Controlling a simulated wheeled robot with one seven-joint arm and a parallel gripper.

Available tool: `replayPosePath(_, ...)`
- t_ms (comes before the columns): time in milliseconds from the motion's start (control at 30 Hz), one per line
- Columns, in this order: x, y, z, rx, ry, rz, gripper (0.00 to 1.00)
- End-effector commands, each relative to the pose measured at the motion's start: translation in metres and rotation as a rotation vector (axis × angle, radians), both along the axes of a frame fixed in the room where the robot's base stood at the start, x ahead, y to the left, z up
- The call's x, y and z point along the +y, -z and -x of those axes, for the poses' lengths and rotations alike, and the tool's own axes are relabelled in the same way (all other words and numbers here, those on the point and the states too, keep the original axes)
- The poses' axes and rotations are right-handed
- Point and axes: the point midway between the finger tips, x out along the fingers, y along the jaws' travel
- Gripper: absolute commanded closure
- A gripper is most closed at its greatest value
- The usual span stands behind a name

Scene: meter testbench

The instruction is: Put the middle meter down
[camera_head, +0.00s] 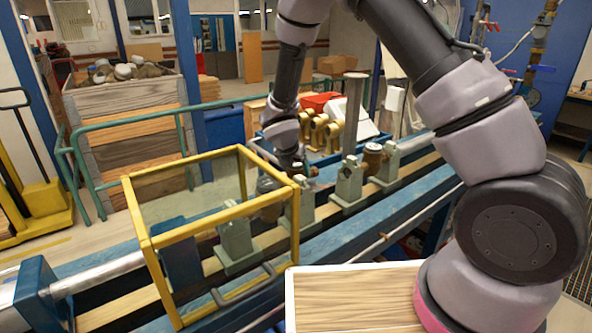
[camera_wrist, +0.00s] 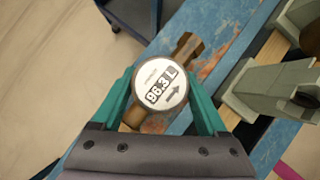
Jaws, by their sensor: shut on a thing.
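In the head view my gripper (camera_head: 298,168) is low over the bench, behind the yellow-framed guard, and the held meter is hard to make out. Another brown meter (camera_head: 372,158) sits between clamps to the right.
The yellow-framed clear guard (camera_head: 212,165) stands close in front, left of my gripper. Grey-green clamps (camera_head: 349,182) line the bench rail. Several brass parts (camera_head: 318,132) and a red bin (camera_head: 320,102) lie behind. A wood-topped surface (camera_head: 350,297) is at the front.

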Motion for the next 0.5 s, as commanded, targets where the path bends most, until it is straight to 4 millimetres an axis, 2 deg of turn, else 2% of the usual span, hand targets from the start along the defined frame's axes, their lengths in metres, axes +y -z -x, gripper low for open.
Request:
replayPosePath(167,0.0001,0.0023,-0.0005,-0.001,0.0,0.0,1.0)
replayPosePath(200,-0.0001,0.0028,0.0,0.0,0.0,0.0,0.13)
replayPosePath(233,0.0,0.0027,0.0,0.0,0.0,0.0,0.01)
replayPosePath(500,0.0,0.001,-0.0001,0.0,0.001,-0.001,0.0)
